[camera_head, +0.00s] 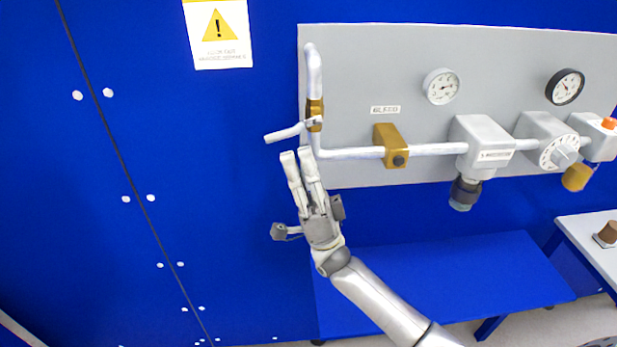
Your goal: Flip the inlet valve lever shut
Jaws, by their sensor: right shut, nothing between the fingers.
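A pale lever (285,133) sticks out to the left, nearly level, from a brass valve body (314,110) on the vertical pipe at the left of the grey panel. I cannot tell for sure from its marking that it is the inlet valve. My right gripper (296,155) points up just below the lever, its fingers shut and empty. The fingertips are close under the lever; whether they touch it I cannot tell. My left gripper is not in view.
The grey panel (360,80) carries a white pipe (435,150), a second brass block (392,146), two gauges (441,87) (565,87) and a dial (558,153). A blue bench (450,285) stands below. The blue wall (200,150) left of the lever is clear.

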